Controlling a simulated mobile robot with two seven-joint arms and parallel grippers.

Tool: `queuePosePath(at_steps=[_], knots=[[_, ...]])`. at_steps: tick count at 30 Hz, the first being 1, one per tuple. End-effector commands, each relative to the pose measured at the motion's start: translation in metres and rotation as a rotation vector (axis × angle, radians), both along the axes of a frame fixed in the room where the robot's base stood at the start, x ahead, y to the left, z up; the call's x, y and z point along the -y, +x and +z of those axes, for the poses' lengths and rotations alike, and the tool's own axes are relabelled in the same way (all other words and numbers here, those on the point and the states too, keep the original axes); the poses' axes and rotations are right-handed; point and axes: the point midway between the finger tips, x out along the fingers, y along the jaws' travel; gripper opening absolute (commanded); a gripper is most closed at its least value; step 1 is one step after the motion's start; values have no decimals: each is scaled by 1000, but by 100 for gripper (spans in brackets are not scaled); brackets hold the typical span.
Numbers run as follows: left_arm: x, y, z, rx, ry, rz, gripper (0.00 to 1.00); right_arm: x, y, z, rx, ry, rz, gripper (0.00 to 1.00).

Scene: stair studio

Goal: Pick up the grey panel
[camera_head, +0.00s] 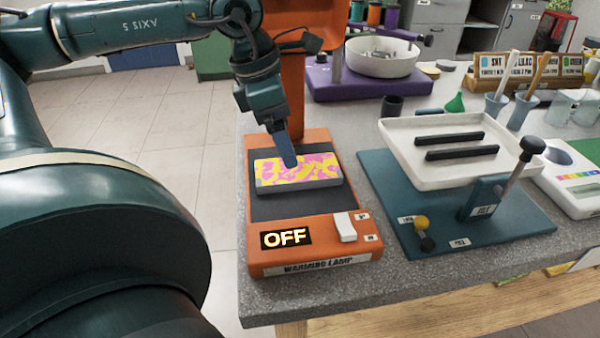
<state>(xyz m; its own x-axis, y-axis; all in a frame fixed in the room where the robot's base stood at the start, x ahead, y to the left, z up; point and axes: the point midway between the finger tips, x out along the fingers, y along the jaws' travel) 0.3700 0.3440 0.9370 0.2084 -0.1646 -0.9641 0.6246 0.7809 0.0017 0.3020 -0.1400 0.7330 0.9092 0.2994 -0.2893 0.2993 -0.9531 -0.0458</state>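A flat rectangular panel (325,172) lies on the dark plate of the orange warming lamp (258,228). Its top shows a pink and yellow blotchy pattern, and its front edge is grey. My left gripper (287,162) points down at the panel's far left part, with its tip at or just above the top face. I cannot tell whether it touches. Only one blue finger shows clearly, so its opening is hidden. The lamp's sign reads OFF, beside a white switch (345,227). My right gripper is not in view.
A white tray (398,150) with two dark bars stands on a teal base (388,202) to the right. The lamp's orange post (292,95) rises right behind my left gripper. A purple stand with a bowl (382,64) is farther back. The counter's front edge (420,284) is close.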

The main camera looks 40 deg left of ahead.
Motion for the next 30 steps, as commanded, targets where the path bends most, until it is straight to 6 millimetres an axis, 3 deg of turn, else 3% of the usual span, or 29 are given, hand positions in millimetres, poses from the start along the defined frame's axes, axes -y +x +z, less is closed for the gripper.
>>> queuePosePath(at_steps=[18, 28, 30], knots=[[10, 14, -63, -2, -1, -1, 91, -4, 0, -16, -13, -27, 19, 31], [11, 15, -67, 1, -3, -1, 91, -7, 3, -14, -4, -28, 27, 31], [11, 15, -67, 1, -3, -1, 85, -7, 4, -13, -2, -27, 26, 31]])
